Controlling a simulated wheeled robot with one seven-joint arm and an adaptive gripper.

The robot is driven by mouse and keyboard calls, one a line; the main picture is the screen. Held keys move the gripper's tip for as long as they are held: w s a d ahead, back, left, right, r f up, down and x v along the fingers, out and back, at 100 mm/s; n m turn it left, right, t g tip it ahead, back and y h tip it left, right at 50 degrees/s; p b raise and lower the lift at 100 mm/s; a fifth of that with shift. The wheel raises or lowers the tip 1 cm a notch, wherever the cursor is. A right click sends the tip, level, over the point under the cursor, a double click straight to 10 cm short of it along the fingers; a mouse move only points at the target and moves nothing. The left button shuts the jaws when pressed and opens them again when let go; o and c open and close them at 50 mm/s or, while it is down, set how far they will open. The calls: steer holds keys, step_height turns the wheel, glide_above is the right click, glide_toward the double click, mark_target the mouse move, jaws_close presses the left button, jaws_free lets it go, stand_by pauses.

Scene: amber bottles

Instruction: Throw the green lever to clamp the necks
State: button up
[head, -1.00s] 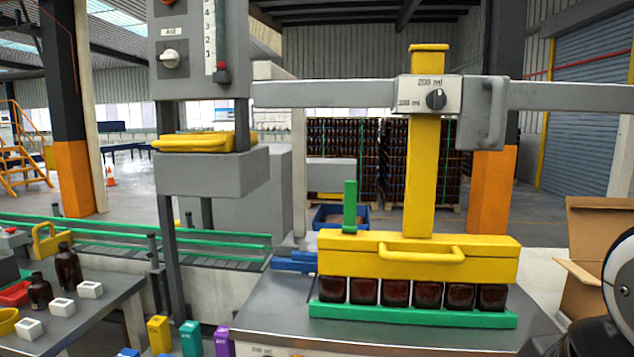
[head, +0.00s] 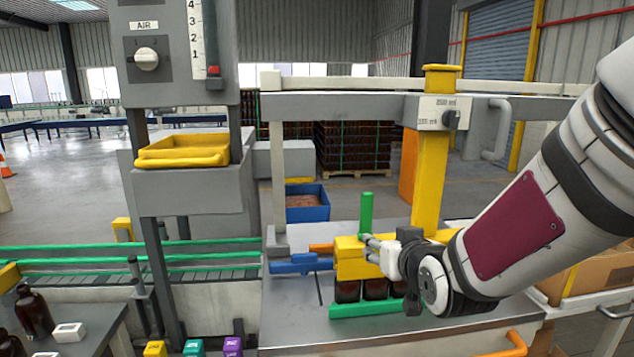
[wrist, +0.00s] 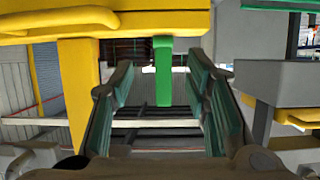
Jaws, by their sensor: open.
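The green lever (head: 366,213) stands upright at the left end of the yellow clamp head (head: 350,266). Amber bottles (head: 375,288) stand in a row under the head, on a green base strip (head: 360,309). My gripper (head: 370,249) is at the left front of the head, near the lever's foot, with its arm hiding the head's right part. In the wrist view, the picture is upside down: the lever (wrist: 163,70) hangs from the yellow head (wrist: 100,22). It appears in the gap between my open fingers (wrist: 158,85); how deep it sits there I cannot tell.
Blue and orange parts (head: 298,264) lie left of the head. A grey column with a yellow tray (head: 183,150) stands further left.

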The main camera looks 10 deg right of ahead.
step_height(320, 180, up, 4)
steer(key=t+p, duration=0.3)
steer(key=t+b, duration=0.1)
steer(key=b, duration=0.4)
glide_toward(368, 199)
steer(key=w, duration=0.3)
steer(key=w+b, duration=0.2)
steer(key=b, duration=0.3)
steer(key=shift+w+f, duration=0.1)
steer(key=shift+w, duration=0.05)
steer(key=shift+w, duration=2.7)
jaws_close()
